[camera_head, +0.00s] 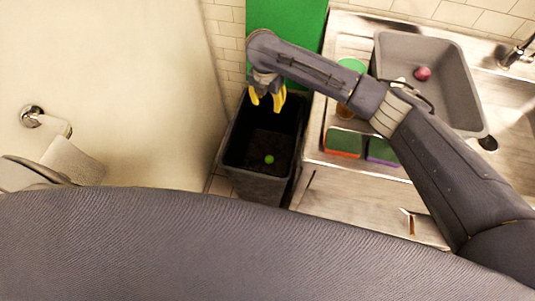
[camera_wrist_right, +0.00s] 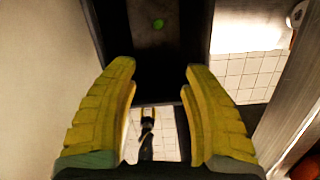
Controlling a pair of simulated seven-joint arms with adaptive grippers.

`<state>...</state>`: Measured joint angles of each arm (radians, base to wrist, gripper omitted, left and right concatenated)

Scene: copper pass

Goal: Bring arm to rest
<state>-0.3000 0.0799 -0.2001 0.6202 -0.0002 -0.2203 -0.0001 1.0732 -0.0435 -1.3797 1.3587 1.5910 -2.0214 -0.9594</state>
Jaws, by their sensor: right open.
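My right arm reaches from the lower right across the counter in the head view. Its gripper (camera_head: 267,98), with yellow fingers, hangs over the back part of a dark bin (camera_head: 238,160). In the right wrist view the two yellow fingers (camera_wrist_right: 161,90) are spread apart with nothing between them. A small green round thing (camera_head: 269,159) lies in the bin, apart from the fingers; it also shows in the right wrist view (camera_wrist_right: 158,23). My left gripper is not seen.
A steel counter (camera_head: 350,193) stands right of the bin. It bears a grey basin (camera_head: 450,75) with a reddish round thing (camera_head: 423,73) inside, and green-topped sponges (camera_head: 343,141). A green panel (camera_head: 285,20) stands behind the bin. A wall with a paper roll (camera_head: 75,157) is at left.

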